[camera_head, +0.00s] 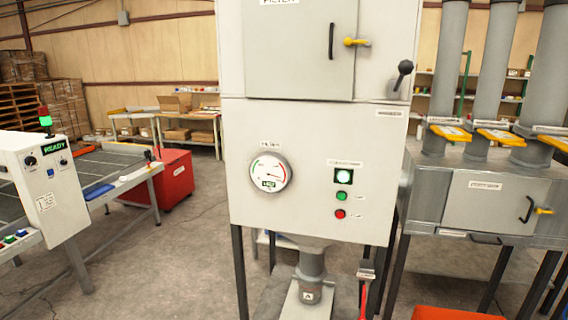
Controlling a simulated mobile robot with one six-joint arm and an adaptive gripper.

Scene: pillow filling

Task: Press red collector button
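The red button (340,214) is a small round button low on the right of the front of a light grey collector cabinet (260,220). A green button (341,196) sits just above it. A white lit lamp (343,176) in a dark square frame is above both. Small labels beside them are too small to read. A round gauge (269,173) is left of the buttons, under a label reading FILTER; its needle points to the right. My gripper is not in view.
The cabinet stands on dark legs, with a door, yellow latch (356,42) and black-knobbed lever (403,72) above. A grey ducted unit (480,200) is at right, a READY control panel (42,180) and red box (172,178) at left. Open concrete floor lies between.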

